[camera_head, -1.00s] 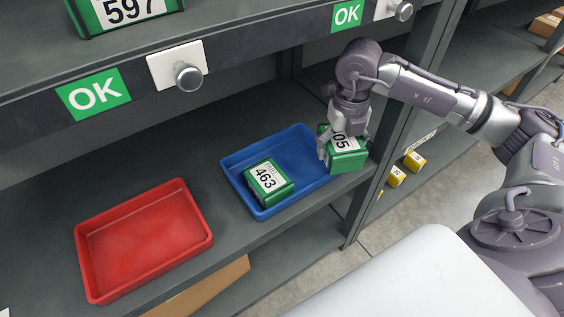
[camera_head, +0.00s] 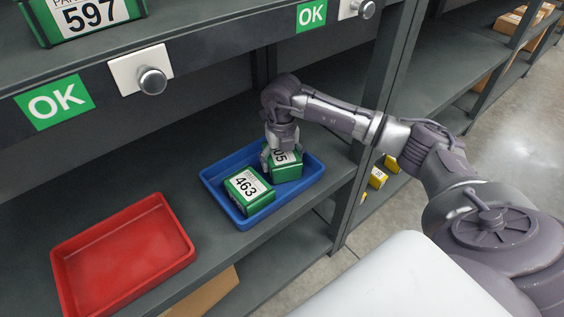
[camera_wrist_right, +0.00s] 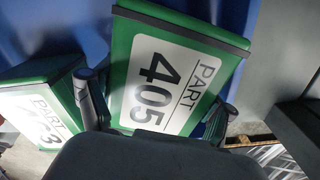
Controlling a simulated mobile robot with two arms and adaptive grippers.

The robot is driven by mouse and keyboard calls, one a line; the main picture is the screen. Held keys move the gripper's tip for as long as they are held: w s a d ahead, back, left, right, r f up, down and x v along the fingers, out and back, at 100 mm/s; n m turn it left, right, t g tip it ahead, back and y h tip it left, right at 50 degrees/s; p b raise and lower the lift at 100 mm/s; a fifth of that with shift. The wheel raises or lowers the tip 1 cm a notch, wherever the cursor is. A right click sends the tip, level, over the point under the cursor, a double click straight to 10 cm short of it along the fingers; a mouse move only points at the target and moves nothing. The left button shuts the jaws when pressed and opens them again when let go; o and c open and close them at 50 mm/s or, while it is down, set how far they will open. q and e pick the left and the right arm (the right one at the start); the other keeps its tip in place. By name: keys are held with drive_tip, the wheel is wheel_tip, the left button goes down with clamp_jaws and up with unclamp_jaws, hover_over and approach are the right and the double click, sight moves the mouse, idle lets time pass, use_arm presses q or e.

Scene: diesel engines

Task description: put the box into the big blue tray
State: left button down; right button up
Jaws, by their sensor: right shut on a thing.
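The green box labelled 405 (camera_head: 287,169) is at the right part of the big blue tray (camera_head: 212,195), inside its rim in the head view. My right gripper (camera_head: 282,157) is shut on this box from above. In the right wrist view the 405 box (camera_wrist_right: 175,75) sits between the fingers, with its white label facing the camera. Whether its underside touches the tray floor cannot be told. Another green box, labelled 463 (camera_head: 248,190), lies in the tray to the left of the held box. My left gripper is not in view.
A red tray (camera_head: 122,255) stands on the same shelf to the left. A grey upright post (camera_head: 372,130) rises right of the blue tray. An upper shelf with a green 597 box (camera_head: 90,18) and knobs (camera_head: 152,80) overhangs the back.

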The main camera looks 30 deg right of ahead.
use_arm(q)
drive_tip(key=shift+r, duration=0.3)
use_arm(e)
drive_tip(key=shift+f, duration=0.2)
drive_tip(key=o, duration=1.5)
drive_tip(key=shift+c, duration=0.2)
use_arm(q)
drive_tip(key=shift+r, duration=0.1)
use_arm(e)
drive_tip(key=shift+r, duration=0.3)
wheel_tip(320, 180, up, 12)
drive_tip(key=shift+f+p, duration=0.15)
drive_tip(key=shift+p, duration=0.75)
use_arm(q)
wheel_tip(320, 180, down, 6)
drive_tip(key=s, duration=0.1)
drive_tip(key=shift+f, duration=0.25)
